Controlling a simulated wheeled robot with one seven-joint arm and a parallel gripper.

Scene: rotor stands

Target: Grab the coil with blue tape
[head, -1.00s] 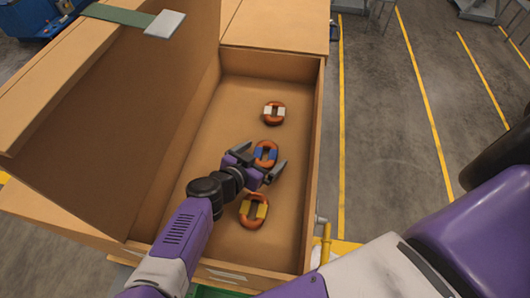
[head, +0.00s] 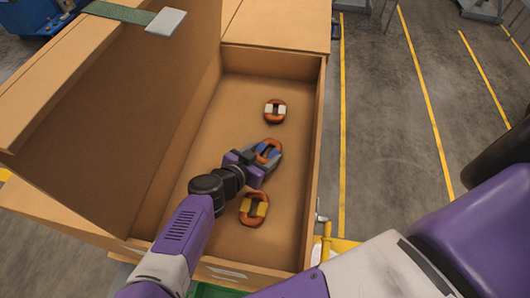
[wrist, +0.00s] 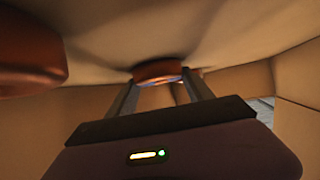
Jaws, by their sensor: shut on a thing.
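The coil with blue tape (head: 268,150) is an orange-brown oval ring inside the open wooden crate (head: 311,190). My gripper (head: 268,157) is shut on it, with one finger on each side. In the wrist view the coil (wrist: 158,70) sits between the tips of the two fingers (wrist: 160,88), with a bit of blue showing; the crate floor is close behind it. I cannot tell whether the coil still touches the floor.
A coil with white tape (head: 275,110) lies farther back in the crate. A coil with yellow tape (head: 254,208) lies nearer, just below my gripper. The crate's raised lid (head: 110,120) stands on the left, and the crate walls surround the coils.

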